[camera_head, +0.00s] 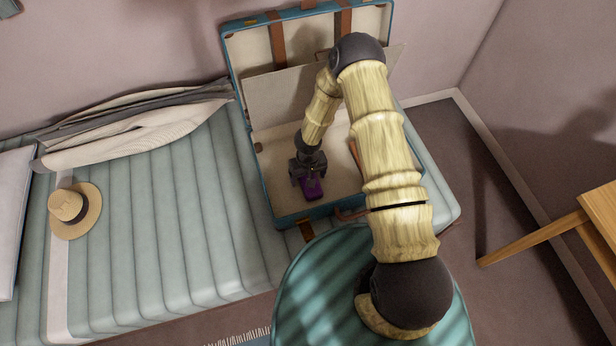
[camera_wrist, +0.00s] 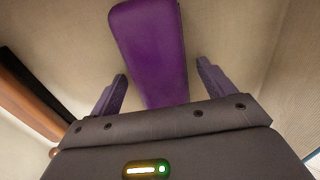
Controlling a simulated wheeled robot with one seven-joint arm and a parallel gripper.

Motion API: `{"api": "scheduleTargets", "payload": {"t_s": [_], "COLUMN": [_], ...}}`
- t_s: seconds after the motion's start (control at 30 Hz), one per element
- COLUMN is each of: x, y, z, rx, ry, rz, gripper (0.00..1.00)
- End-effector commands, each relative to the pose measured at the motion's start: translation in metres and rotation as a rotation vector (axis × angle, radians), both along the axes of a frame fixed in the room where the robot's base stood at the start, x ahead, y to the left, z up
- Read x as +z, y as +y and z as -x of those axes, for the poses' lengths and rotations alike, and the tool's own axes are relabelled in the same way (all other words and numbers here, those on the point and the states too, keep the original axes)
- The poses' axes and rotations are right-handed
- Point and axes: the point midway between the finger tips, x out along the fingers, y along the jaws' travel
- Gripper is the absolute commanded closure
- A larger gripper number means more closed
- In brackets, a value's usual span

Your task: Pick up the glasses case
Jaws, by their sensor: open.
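The glasses case (camera_head: 314,190) is a purple, oblong case lying inside the open suitcase (camera_head: 292,221), near its front. In the wrist view the glasses case (camera_wrist: 150,45) runs from top centre down between my fingers, its lower end hidden behind the gripper body. My gripper (camera_head: 309,180) is down inside the suitcase over the back end of the case. In the wrist view my gripper (camera_wrist: 161,88) is open, with one finger to each side of the case and a visible gap on both sides. I cannot tell how far the fingertips are above the suitcase floor.
The suitcase walls surround my gripper, and a pale divider panel (camera_head: 280,95) stands behind it. The suitcase rests on a padded green bed (camera_head: 170,200). A straw hat (camera_head: 75,210) and a folded striped cloth (camera_head: 140,130) lie to the left. A wooden table (camera_head: 600,215) stands at the right.

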Motion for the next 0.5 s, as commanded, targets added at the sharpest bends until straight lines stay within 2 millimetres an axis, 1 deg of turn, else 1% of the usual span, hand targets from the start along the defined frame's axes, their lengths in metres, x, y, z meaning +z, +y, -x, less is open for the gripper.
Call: {"api": "scheduleTargets", "payload": {"t_s": [0.23,0.27,0.3,0.47,0.5], "x": [0.0002,0.0002,0.0002,0.0003,0.0003], "y": [0.0,0.0,0.0,0.0,0.0], "z": [0.0001,0.0001,0.0001,0.0001,0.0001], "rx": [0.0,0.0,0.0,0.0,0.0], "ry": [0.0,0.0,0.0,0.0,0.0], "rz": [0.0,0.0,0.0,0.0,0.0], "gripper": [0.18,0.2,0.28,0.59,0.67]}}
